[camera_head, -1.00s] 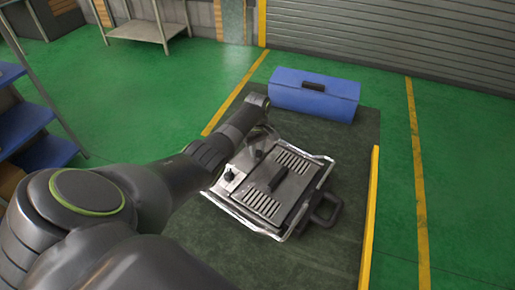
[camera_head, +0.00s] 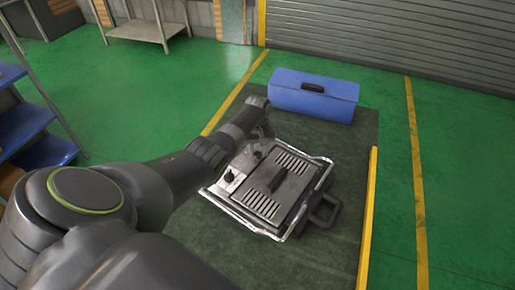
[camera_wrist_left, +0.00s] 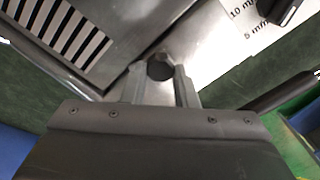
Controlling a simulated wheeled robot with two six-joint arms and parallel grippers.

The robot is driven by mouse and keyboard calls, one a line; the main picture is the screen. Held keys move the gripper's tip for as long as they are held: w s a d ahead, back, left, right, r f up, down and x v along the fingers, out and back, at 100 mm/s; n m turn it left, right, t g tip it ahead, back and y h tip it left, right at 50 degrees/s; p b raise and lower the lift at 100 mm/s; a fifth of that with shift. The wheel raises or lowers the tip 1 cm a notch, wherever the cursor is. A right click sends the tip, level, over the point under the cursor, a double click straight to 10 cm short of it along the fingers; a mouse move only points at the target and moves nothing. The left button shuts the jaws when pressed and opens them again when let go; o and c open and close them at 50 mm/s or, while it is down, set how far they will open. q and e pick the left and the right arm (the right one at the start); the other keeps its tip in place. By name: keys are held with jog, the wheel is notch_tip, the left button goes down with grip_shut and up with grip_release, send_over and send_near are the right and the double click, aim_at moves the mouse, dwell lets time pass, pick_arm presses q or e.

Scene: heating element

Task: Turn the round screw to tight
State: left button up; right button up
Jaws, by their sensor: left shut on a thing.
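The round screw (camera_wrist_left: 160,67) is a small dark knob on the metal top of the heating element, beside its slotted panel. In the left wrist view it sits between the fingertips of my left gripper (camera_wrist_left: 158,76), which is shut on it. In the head view the heating element (camera_head: 293,193) is a grey metal box with a dark central handle and a bright wire frame. My left gripper (camera_head: 264,135) is at its far left corner, with the fingers partly hidden by the wrist. My right gripper is not in view.
A timer dial (camera_wrist_left: 286,10) with minute marks sits near the screw. A blue toolbox (camera_head: 314,95) stands behind the heating element on the dark table (camera_head: 350,145). A yellow strip (camera_head: 369,215) runs along the right edge. Blue shelves (camera_head: 28,128) stand at left.

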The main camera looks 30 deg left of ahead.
aim_at(259, 152)
pick_arm(q)
jog(key=m, duration=0.6)
jog(key=shift+w+d+p, duration=0.1)
jog(key=shift+p, duration=0.3)
jog(key=m, duration=0.6)
jog(key=shift+d+m, duration=0.15)
jog(key=shift+m, duration=0.15)
jog(key=o, duration=1)
jog(key=shift+r+p, duration=0.3)
jog(key=shift+r, duration=0.15)
notch_tip(259, 152, up, 16)
jog(key=b, duration=0.1)
jog(key=shift+r, duration=0.25)
